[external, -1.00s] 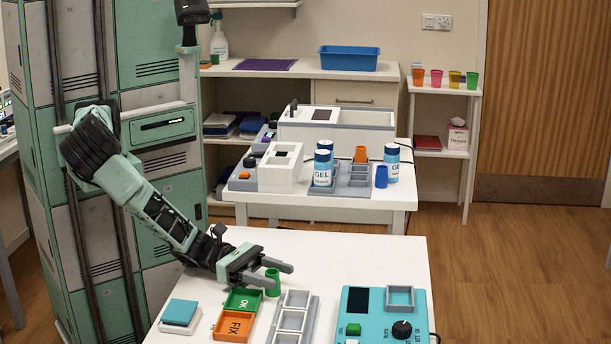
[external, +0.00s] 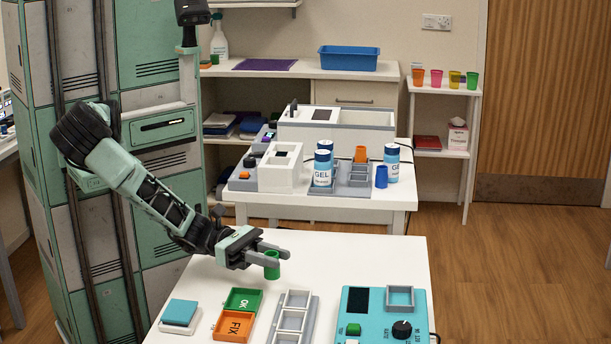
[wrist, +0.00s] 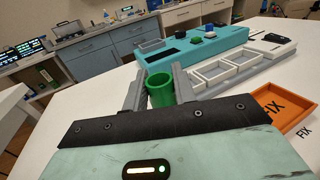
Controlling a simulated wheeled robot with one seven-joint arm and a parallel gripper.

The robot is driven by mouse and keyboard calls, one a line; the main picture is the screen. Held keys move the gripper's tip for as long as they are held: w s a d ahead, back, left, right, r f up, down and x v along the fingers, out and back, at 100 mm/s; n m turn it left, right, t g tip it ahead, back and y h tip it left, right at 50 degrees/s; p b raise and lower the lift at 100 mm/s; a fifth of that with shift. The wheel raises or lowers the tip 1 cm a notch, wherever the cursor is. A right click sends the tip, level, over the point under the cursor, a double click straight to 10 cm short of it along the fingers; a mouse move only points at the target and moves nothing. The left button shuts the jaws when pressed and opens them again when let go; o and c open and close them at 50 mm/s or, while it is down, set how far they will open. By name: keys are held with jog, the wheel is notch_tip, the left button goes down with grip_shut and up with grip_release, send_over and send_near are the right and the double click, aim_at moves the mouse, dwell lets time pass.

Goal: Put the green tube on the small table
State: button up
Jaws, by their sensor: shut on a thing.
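The green tube (external: 272,267) is between the fingers of my gripper (external: 272,255), above the near white table (external: 350,262). It also shows in the wrist view (wrist: 160,92), upright with its open top toward the camera. My gripper is shut on it. A small white table (external: 466,94) with shelves stands at the back right by the door. On its top stand several coloured cups: orange (external: 419,77), pink (external: 437,78), yellow (external: 454,79) and green (external: 472,80).
Near table: green OK tray (external: 243,300), orange FIX tray (external: 233,325), white compartment rack (external: 293,318), teal device (external: 383,315). A second white table (external: 300,202) behind holds GEL bottles (external: 323,168), an orange cup and a blue cup (external: 381,177). Wooden floor (external: 510,260) is clear at right.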

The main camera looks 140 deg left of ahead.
jog(key=r, duration=0.2)
jog(key=d+r, duration=0.1)
jog(key=r, duration=0.2)
jog(key=shift+d+r, duration=0.1)
jog(key=shift+r, duration=0.05)
jog(key=s+d+m+t+h+p, duration=0.1)
jog(key=s+d+m+h, duration=0.15)
jog(key=d, duration=0.45)
jog(key=s+d+m+h+p, duration=0.1)
jog(key=s+d+m+h, duration=0.1)
jog(key=d+h, duration=0.35)
jog(key=y+b, duration=0.1)
jog(key=b, duration=1.1)
send_over(272, 273)
jog(key=s, duration=0.1)
jog(key=shift+s+a+r, duration=0.1)
jog(key=shift+s, duration=0.05)
jog(key=shift+a, duration=0.25)
notch_tip(272, 273, down, 10)
jog(key=shift+a+r+b, duration=0.1)
jog(key=shift+r+b, duration=0.15)
jog(key=shift+b, duration=0.35)
